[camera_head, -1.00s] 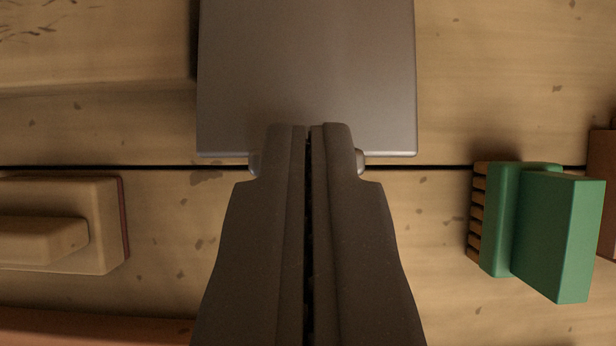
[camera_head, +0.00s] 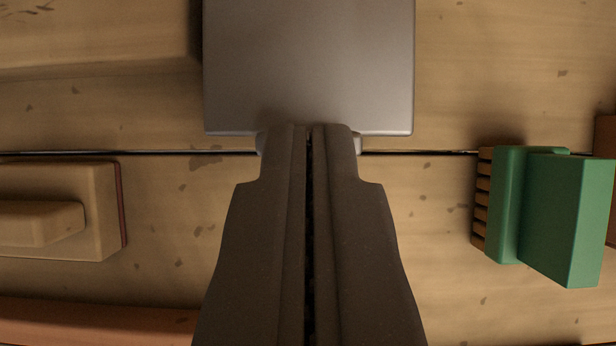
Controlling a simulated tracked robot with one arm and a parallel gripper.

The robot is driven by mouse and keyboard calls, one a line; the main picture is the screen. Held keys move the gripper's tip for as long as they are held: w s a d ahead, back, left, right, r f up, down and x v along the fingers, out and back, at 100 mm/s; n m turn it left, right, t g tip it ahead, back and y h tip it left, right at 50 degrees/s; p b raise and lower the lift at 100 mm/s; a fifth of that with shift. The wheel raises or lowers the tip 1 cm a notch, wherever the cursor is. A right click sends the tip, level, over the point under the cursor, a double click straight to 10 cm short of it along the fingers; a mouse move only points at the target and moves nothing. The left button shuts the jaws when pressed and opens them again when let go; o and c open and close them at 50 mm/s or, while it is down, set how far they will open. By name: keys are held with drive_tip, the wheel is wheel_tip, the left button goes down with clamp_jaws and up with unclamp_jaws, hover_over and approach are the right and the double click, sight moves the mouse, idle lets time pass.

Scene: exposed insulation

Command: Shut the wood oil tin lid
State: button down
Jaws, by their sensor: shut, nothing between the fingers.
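A flat grey metal panel (camera_head: 309,65), which looks like the wood oil tin's lid, fills the top middle of the view and runs out of the top edge. My gripper (camera_head: 309,128) is shut and empty, its two dark fingers side by side. The fingertips overlap the panel's near edge in the picture; I cannot tell whether they touch it. Small grey rounded bits show on both sides of the fingertips. The rest of the tin is hidden or out of view.
A green brush-like block (camera_head: 563,215) with tan bristles lies at the right, with a brown object (camera_head: 606,160) beyond it. A tan wooden block (camera_head: 60,210) lies at the left, above a reddish-brown strip (camera_head: 95,322). The plank surface (camera_head: 430,215) between is bare, with a dark seam across.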

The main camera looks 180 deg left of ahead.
drive_tip(key=shift+r, duration=0.3)
drive_tip(key=v, duration=1.3)
drive_tip(key=s+d+r+t, duration=0.1)
drive_tip(key=d+r+t, duration=0.2)
drive_tip(key=r, duration=1.1)
drive_tip(key=s+d+r+t, duration=0.1)
drive_tip(key=d+r+t, duration=0.2)
drive_tip(key=r, duration=1.1)
drive_tip(key=s+d+r+t, duration=0.2)
drive_tip(key=d+r, duration=0.5)
drive_tip(key=r, duration=0.7)
drive_tip(key=shift+d+t, duration=0.15)
drive_tip(key=shift+t, duration=0.35)
drive_tip(key=shift+s+r, duration=0.1)
